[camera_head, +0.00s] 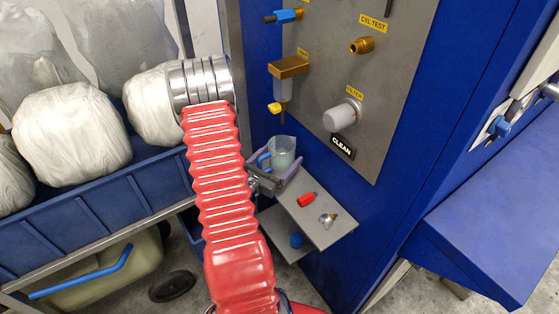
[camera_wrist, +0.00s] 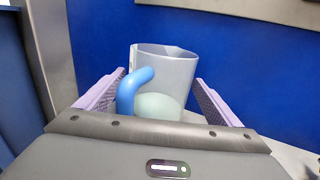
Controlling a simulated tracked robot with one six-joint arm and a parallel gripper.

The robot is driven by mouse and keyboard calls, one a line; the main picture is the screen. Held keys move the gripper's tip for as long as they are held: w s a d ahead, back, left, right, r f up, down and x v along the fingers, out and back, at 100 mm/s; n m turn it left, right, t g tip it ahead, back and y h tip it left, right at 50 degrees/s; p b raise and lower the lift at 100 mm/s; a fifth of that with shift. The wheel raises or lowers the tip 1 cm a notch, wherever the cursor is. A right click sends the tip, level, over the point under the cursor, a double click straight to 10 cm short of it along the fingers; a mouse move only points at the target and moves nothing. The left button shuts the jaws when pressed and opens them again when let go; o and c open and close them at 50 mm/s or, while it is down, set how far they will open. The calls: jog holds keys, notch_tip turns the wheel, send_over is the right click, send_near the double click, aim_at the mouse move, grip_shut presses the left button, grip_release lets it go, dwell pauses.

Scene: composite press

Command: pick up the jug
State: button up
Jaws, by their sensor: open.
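The jug (camera_head: 283,151) is a translucent grey cup with a blue handle and some pale liquid in it. It stands upright at the back of the small grey shelf on the blue press. In the wrist view the jug (camera_wrist: 164,80) is straight ahead, its blue handle toward the left finger. My gripper (camera_head: 274,174) is open, with its purple fingers on either side of the jug. In the wrist view my gripper (camera_wrist: 160,98) shows a gap between the right finger and the jug; the handle is close to the left finger. The jug's base is hidden behind the gripper body.
A red fitting (camera_head: 307,199) and a brass-and-silver fitting (camera_head: 327,221) lie on the shelf (camera_head: 318,234) nearby. A blue cap (camera_head: 296,240) is on the lower shelf. The panel (camera_head: 364,80) with valves and a filter is above. A blue bin (camera_head: 80,214) with wrapped bundles stands left.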

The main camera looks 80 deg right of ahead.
jog(key=shift+c, duration=0.5)
jog(key=c, duration=1.2)
jog(key=shift+w+a+r, duration=0.15)
jog(key=shift+r, duration=0.25)
notch_tip(320, 180, up, 6)
jog(key=w+a, duration=0.4)
jog(key=a, duration=0.1)
jog(key=w+a, duration=0.4)
jog(key=a, duration=0.1)
jog(key=w+a, duration=0.4)
jog(key=w, duration=0.1)
jog(key=shift+a+r, duration=0.1)
jog(key=shift+a, duration=0.3)
